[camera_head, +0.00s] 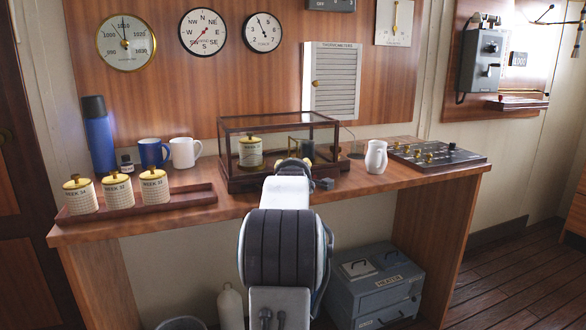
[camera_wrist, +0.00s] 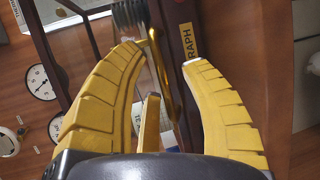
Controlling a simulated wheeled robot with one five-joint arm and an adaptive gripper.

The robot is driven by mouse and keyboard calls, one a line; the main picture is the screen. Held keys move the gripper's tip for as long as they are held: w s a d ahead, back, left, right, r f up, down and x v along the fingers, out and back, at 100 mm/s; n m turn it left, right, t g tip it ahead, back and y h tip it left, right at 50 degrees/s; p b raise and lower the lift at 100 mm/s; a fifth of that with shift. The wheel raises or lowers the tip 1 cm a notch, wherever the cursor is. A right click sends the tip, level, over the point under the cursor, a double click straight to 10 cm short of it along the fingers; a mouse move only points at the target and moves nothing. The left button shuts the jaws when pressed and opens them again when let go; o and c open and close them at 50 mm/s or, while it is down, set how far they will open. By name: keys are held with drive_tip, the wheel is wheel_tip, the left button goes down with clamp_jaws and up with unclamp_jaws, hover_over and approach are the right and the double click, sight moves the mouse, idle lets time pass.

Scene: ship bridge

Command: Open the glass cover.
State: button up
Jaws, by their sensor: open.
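The glass cover (camera_head: 310,121), a clear box with a dark wooden frame, sits down over the recording instrument on the desk. It appears shut. Through it I see a cream drum (camera_head: 250,152) with a brass top. My gripper (camera_head: 293,166) is in front of the case near the middle of its front, and my arm hides part of the lower front edge. In the wrist view, my yellow fingers (camera_wrist: 165,58) are spread open. A brass bar (camera_wrist: 160,62) shows between them, beside the dark wooden frame with a yellow label (camera_wrist: 188,40) reading "RAPH". I cannot tell whether the fingers touch it.
A tray (camera_head: 190,202) with several labelled drums lies left on the desk (camera_head: 380,190). Blue (camera_head: 151,153) and white (camera_head: 185,152) mugs and a blue flask (camera_head: 99,135) stand behind it.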

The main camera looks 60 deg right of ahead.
drive_tip(key=shift+c, duration=0.2)
clamp_jaws()
idle(0.3)
